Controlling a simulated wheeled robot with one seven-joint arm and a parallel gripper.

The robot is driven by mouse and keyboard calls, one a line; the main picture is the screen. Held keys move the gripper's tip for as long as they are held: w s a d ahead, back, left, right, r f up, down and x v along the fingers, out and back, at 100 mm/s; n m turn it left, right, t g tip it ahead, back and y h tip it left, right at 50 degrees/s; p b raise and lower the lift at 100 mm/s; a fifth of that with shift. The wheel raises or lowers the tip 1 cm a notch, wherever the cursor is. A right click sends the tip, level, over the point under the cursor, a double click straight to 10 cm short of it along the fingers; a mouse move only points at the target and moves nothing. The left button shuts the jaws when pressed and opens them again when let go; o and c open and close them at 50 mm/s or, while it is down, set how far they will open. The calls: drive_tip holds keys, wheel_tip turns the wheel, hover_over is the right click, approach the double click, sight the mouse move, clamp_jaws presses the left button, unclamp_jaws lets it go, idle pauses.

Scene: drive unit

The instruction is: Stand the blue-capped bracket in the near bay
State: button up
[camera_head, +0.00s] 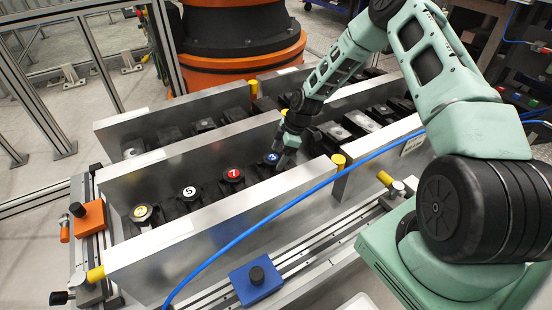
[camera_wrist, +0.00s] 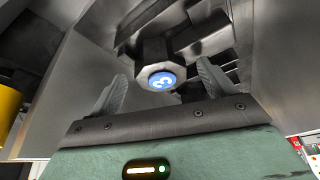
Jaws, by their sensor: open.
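The blue-capped bracket (camera_head: 272,158) stands in the near row between two metal walls, at the right end of the capped brackets. In the wrist view its blue cap (camera_wrist: 162,80) with a white numeral faces the camera, in a dark hexagonal head. My gripper (camera_head: 288,150) is just above and to the right of it. In the wrist view my gripper (camera_wrist: 160,88) is open, with one finger on each side of the cap in the picture. Whether the fingers touch the bracket cannot be told. The bracket's lower part is hidden.
Red-capped (camera_head: 232,173), white-capped (camera_head: 189,192) and yellow-capped (camera_head: 141,212) brackets stand to its left in the same row. The near metal wall (camera_head: 220,224) runs along the front. A blue cable (camera_head: 262,222) crosses in front. A yellow post (camera_head: 338,160) stands to the right.

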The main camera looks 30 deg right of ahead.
drive_tip(key=v, duration=0.9)
drive_tip(key=s+a+r+m+g+h, duration=0.1)
drive_tip(key=s+a+r, duration=0.55)
drive_tip(key=a, duration=0.35)
drive_tip(key=s+a+r+m+g+h, duration=0.1)
drive_tip(key=s+a+r, duration=0.5)
drive_tip(key=a, duration=0.4)
drive_tip(key=s+a+r+m, duration=0.1)
drive_tip(key=s+a+r, duration=0.1)
drive_tip(key=s, duration=0.5)
drive_tip(key=s+a+r+m+h, duration=0.1)
drive_tip(key=s+r, duration=0.2)
drive_tip(key=s, duration=0.4)
drive_tip(key=s+a+r+m, duration=0.1)
drive_tip(key=s+a+r, duration=0.1)
drive_tip(key=s, duration=0.5)
drive_tip(key=shift+a+r+m+p, duration=0.35)
drive_tip(key=shift+r+m, duration=0.05)
drive_tip(key=shift+r, duration=0.5)
